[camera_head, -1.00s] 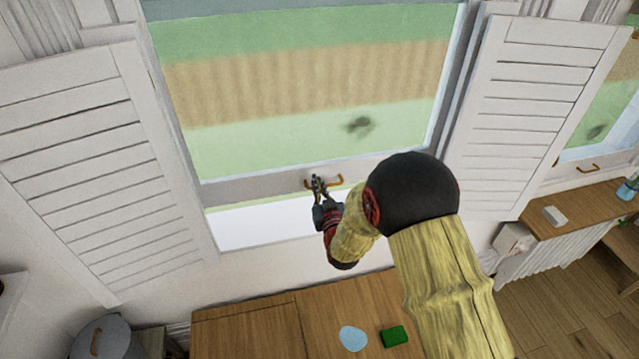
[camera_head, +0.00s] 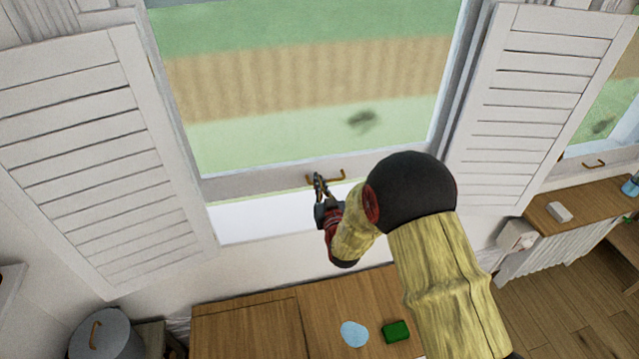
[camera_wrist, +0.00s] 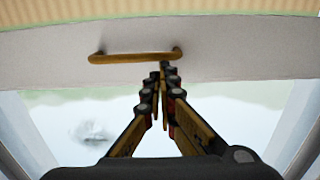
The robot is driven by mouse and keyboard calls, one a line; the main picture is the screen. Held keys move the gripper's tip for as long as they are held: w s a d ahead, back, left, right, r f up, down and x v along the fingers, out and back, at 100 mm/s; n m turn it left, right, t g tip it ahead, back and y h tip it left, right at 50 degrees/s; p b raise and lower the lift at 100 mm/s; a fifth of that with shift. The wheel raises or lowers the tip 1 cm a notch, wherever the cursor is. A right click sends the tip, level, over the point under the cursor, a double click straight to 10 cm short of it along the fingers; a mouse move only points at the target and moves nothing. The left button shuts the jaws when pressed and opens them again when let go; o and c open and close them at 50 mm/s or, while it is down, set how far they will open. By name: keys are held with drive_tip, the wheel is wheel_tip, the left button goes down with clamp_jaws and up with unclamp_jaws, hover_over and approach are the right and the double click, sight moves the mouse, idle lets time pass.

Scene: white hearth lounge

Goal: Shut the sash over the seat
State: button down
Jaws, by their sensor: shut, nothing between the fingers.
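The window sash (camera_head: 255,183) is a white-framed pane with a pale lower rail, above a white ledge (camera_head: 270,226). A brass bar handle (camera_head: 338,180) is fixed on that rail. The handle (camera_wrist: 130,57) and rail (camera_wrist: 40,55) also show in the wrist view. No separate seat can be made out; a wooden top (camera_head: 245,325) lies below the window.
Louvred white shutters stand open at left (camera_head: 85,150) and right (camera_head: 525,105). A pale blue disc (camera_head: 353,334) and green block (camera_head: 396,331) lie on the wooden top. A grey lidded pot (camera_head: 108,335) is at lower left. Another wooden surface (camera_head: 590,207) is at right.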

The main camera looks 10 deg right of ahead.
wheel_tip(320, 180, down, 19)
drive_tip(key=b, duration=1.5)
drive_tip(key=shift+s, duration=0.15)
drive_tip(key=shift+f, duration=0.1)
